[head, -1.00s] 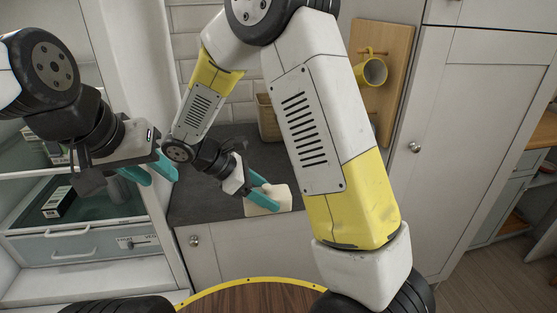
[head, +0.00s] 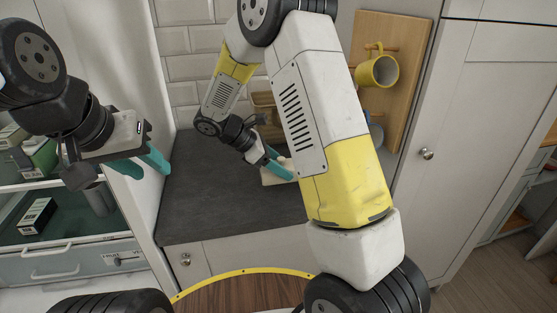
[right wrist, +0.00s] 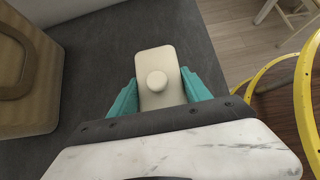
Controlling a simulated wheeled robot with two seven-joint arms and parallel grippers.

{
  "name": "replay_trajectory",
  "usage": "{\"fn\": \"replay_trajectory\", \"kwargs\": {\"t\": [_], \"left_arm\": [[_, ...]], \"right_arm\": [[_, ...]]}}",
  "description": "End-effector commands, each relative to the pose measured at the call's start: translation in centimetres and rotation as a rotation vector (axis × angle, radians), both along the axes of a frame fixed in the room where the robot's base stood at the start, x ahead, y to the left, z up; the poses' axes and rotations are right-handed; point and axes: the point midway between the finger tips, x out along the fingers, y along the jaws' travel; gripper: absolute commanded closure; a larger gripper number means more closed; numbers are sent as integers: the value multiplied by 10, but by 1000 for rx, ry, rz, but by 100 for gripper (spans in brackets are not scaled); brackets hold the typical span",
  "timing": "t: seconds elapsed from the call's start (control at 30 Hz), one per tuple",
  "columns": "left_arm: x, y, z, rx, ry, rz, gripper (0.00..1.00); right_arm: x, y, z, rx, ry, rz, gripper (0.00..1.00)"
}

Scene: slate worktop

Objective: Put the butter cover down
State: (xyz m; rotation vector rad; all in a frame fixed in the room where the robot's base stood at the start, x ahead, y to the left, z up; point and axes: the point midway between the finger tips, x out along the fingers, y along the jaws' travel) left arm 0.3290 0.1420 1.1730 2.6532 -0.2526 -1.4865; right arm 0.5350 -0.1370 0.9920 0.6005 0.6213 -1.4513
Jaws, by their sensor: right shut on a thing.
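The cream butter cover (head: 275,178), a block with a round knob on top, is over the slate worktop (head: 215,200), partly hidden by my right arm in the head view. My right gripper (head: 279,166) is shut on it. In the right wrist view the teal fingers of the gripper (right wrist: 160,92) press both sides of the cover (right wrist: 155,61), which looks level. I cannot tell whether it touches the worktop. My left gripper (head: 142,163) is open and empty in front of the open fridge, left of the worktop.
A wooden bin (right wrist: 25,85) stands left of the cover in the right wrist view. A yellow mug (head: 376,71) hangs on a wooden board (head: 400,35) at the right. The left part of the worktop is clear. The open fridge (head: 65,240) is at the left.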

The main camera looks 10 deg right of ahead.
Motion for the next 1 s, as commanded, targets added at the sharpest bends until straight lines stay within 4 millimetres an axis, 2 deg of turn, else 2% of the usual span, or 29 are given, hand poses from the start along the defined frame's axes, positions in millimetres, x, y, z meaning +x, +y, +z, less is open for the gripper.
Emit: {"fn": "replay_trajectory", "kwargs": {"t": [0.13,0.43,0.63,0.97,1.0], "left_arm": [[0,0,0,0,0,0,64],[0,0,0,0,0,0,64],[0,0,0,0,0,0,64],[0,0,0,0,0,0,64],[0,0,0,0,0,0,64]], "right_arm": [[20,-15,-3,0,-1,-1,91],[37,-30,-7,-1,1,-2,91],[36,-28,-38,-1,2,2,91],[36,-28,-41,0,-1,1,91],[36,-28,-42,0,0,0,42]]}}
